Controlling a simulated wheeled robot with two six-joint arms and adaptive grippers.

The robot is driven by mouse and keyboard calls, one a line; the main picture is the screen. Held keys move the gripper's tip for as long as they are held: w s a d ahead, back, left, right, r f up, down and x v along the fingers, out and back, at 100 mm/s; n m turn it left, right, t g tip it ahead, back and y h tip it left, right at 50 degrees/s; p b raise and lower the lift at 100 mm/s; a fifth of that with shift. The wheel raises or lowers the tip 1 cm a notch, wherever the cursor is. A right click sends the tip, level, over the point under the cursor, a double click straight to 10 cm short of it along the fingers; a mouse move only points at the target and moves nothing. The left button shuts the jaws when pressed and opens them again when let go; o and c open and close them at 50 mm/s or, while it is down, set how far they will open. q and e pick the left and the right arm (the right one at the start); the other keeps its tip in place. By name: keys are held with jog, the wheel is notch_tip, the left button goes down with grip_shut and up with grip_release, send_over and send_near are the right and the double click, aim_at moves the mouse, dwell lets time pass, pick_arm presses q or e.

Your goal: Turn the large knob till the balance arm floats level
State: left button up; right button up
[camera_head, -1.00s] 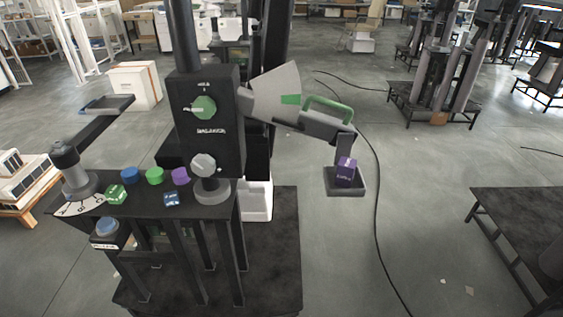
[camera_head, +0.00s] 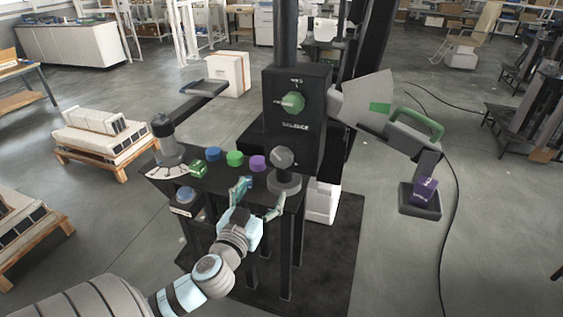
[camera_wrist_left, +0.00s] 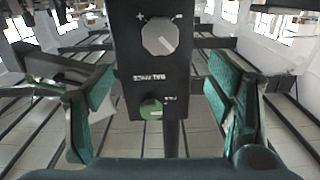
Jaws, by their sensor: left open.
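The black balancer box (camera_head: 308,128) stands at the table's back right with a green knob (camera_head: 293,103) high on its face. A larger-looking grey knob (camera_head: 282,157) is low on the box; it shows near the top of the left wrist view (camera_wrist_left: 160,36) beside plus and minus marks. The balance arm (camera_head: 387,125) slopes down to the right, its tray (camera_head: 420,203) holding a purple cube (camera_head: 425,187). My left gripper (camera_head: 259,197) is open and empty, in front of and below the grey knob in the head view. My right gripper is out of view.
Blue (camera_head: 213,153), green (camera_head: 235,158) and purple (camera_head: 257,162) round pieces and a green cube (camera_head: 198,169) are on the black table (camera_head: 215,184). A dark lever base (camera_head: 166,145) stands at its left end. A cable (camera_head: 452,210) lies on the floor at right.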

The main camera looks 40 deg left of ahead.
aim_at(280, 160)
pick_arm(q)
jog(key=p+x, duration=0.1)
jog(key=x, duration=1.3)
jog(key=shift+w+a+p, duration=0.1)
jog(key=shift+p, duration=0.3)
jog(key=c, duration=1.2)
jog(key=shift+o, duration=0.2)
